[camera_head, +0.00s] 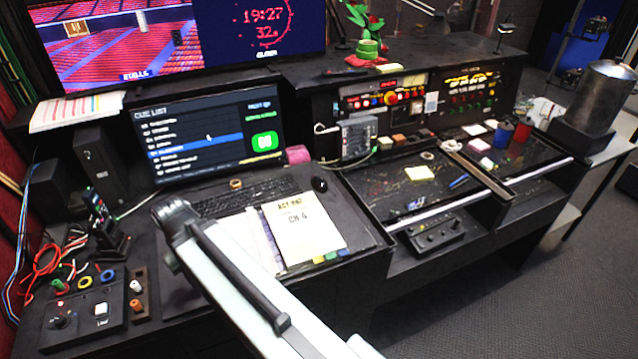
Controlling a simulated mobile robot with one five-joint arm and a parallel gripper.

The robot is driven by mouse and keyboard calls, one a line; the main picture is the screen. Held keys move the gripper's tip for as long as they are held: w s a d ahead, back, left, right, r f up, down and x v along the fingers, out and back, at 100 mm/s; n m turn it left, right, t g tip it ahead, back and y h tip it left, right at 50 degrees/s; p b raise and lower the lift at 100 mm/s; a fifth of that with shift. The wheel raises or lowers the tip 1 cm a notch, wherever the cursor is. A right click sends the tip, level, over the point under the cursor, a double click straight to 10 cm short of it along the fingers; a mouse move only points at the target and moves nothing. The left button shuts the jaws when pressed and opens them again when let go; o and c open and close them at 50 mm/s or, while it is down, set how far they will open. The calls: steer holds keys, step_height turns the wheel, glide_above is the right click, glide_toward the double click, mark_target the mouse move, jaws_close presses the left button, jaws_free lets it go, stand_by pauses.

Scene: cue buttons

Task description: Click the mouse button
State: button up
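The computer mouse (320,184) is small, black and rounded. It lies on the dark desk mat, just right of the keyboard (245,196), and its separate buttons are too small to make out. My white arm reaches in from the bottom edge toward the upper left, and its dark end is left of the keyboard, well apart from the mouse. I see no gripper fingers, so whether the gripper is open or shut does not show.
A monitor (208,135) with a cue list stands behind the keyboard. A paper booklet (305,222) lies in front of the mouse, and a pink block (297,154) sits behind it. Cables (45,262) and a small button box (88,311) are at left.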

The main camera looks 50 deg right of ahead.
jaws_close()
stand_by(1.4)
